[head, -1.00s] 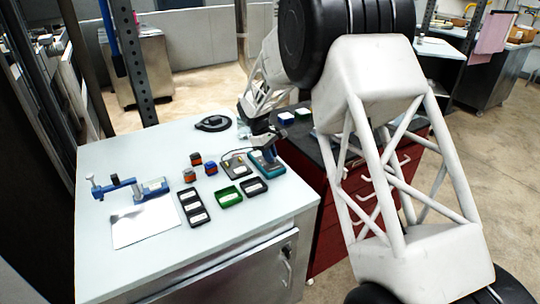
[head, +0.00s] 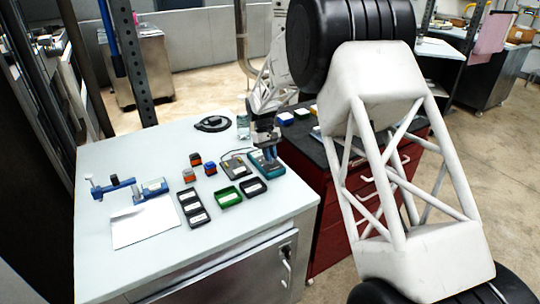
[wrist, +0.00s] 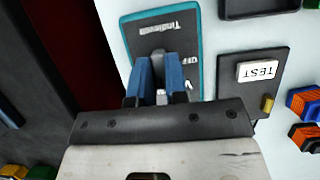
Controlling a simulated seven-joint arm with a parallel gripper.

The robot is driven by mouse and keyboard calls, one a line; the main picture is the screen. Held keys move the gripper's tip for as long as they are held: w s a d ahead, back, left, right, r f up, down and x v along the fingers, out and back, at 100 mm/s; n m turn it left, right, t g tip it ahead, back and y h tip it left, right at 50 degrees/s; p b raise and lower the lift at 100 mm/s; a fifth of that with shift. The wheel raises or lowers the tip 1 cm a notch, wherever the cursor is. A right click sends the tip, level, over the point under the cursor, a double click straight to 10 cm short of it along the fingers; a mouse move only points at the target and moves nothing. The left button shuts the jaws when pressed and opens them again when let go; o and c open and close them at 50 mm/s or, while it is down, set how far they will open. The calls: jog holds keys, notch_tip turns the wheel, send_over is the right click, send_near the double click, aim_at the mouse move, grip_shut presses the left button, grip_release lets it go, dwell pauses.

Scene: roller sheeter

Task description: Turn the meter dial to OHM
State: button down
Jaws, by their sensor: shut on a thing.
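The meter is a dark unit with a teal edge (wrist: 195,20); it lies face up on the light table, and it also shows in the head view (head: 268,167). Its printed face appears upside down in the wrist view, with the word OFF beside the dial. The dial (wrist: 158,56) is grey and mostly hidden by my fingers. My gripper (wrist: 160,80) has blue fingers, comes down over the dial and is shut on it; it also shows in the head view (head: 268,152). The OHM mark and the dial's pointer cannot be made out.
A dark plate with a white TEST label (wrist: 260,71) sits beside the meter. Orange and blue blocks (wrist: 303,102) lie beyond it. Green (head: 228,197) and black (head: 253,187) trays are in front of the meter. A red cabinet (head: 330,215) stands to the right.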

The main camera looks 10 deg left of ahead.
jog(key=c, duration=1.1)
grip_release()
jog(key=shift+c, duration=0.2)
jog(key=shift+r, duration=0.1)
jog(key=v, duration=0.7)
jog(key=shift+a+r, duration=0.15)
jog(key=shift+r, duration=0.1)
jog(key=shift+w+r, duration=0.1)
